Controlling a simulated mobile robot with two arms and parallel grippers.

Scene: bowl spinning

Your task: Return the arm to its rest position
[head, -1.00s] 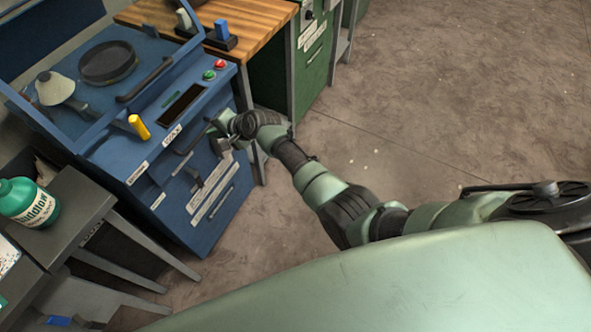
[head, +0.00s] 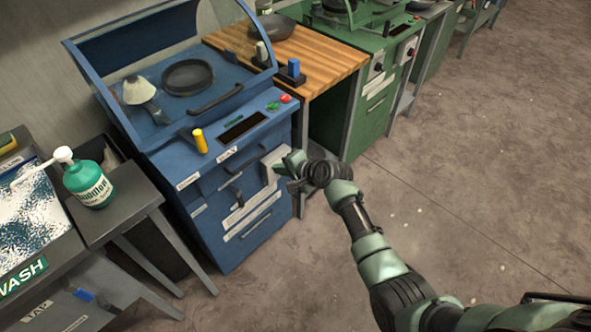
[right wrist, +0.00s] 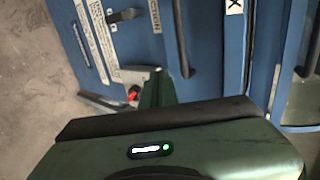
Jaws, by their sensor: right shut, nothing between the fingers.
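My right arm reaches in from the lower right of the head view. Its gripper (head: 284,172) is at the front right of the blue machine (head: 235,190), near its drawer handles. It is shut and holds nothing. In the right wrist view the gripper body fills the lower part, with the blue front, dark handles and white labels (right wrist: 92,45) beyond it. Whether the gripper touches the machine, I cannot tell. My left gripper is not in view.
The blue machine carries a dark round bowl (head: 189,76), a lamp-like white cone (head: 138,90) and a yellow handle (head: 200,140). A wooden-topped bench (head: 325,65) and a green machine (head: 375,95) stand right of it. A green bottle (head: 90,182) stands left. The floor at right is clear.

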